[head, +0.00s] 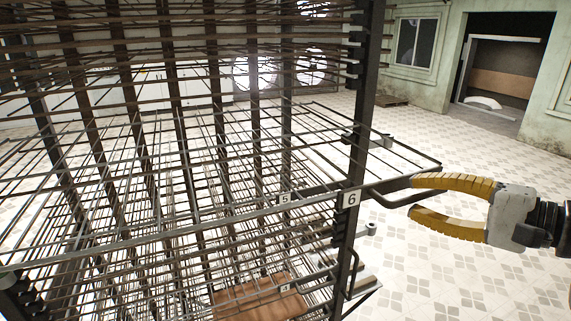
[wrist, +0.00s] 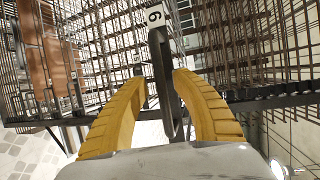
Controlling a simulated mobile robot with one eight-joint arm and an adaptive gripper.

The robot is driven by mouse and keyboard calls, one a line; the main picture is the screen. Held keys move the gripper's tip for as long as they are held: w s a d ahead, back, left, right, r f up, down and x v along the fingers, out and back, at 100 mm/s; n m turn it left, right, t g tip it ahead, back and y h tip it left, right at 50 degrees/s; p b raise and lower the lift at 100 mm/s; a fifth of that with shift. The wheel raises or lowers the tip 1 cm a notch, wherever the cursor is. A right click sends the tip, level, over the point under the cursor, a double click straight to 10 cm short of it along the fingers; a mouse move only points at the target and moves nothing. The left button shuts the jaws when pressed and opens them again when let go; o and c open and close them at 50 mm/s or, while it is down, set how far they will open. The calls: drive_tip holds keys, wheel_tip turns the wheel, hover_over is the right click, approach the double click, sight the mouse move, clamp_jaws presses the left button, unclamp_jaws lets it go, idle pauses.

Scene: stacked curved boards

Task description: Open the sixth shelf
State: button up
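The sixth shelf (head: 225,213) is a dark wire rack with a white tag marked 6 (head: 351,199) at its right corner. Its dark handle bar (head: 390,187) sticks out to the right of the tag. My gripper (head: 412,198) has yellow ridged fingers and comes in from the right. The fingers are apart, with the handle's end at the fingertips. In the wrist view the handle (wrist: 167,95) runs between the two open fingers (wrist: 160,85), below the 6 tag. I cannot tell whether either finger touches it.
A tag marked 5 (head: 285,199) is left of the 6. Dark upright posts (head: 363,90) and stacked wire shelves fill the left. A brown board (head: 262,302) lies on a lower shelf. The tiled floor (head: 440,275) at right is clear. A doorway (head: 505,70) stands at back right.

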drive_tip(key=v, duration=0.7)
drive_tip(key=shift+s+d, duration=0.15)
drive_tip(key=shift+d, duration=0.05)
drive_tip(key=shift+r, duration=0.1)
drive_tip(key=a+f+n+g+h+b, duration=0.1)
drive_tip(key=a+f+n+h+b, duration=0.2)
drive_tip(key=f+b, duration=1)
drive_tip(key=a+f+n+g+h+b, duration=0.2)
drive_tip(key=f+b, duration=1.2)
drive_tip(key=f, duration=1.4)
drive_tip(key=s+a+f+n+g+h+b, duration=0.1)
drive_tip(key=a+f+n+h+b, duration=0.4)
drive_tip(key=f+b, duration=0.8)
wheel_tip(320, 180, down, 8)
drive_tip(key=a, duration=0.2)
drive_tip(key=shift+a+r+n+g, duration=0.15)
drive_tip(key=shift+a+n+g, duration=0.15)
drive_tip(key=shift+g, duration=0.1)
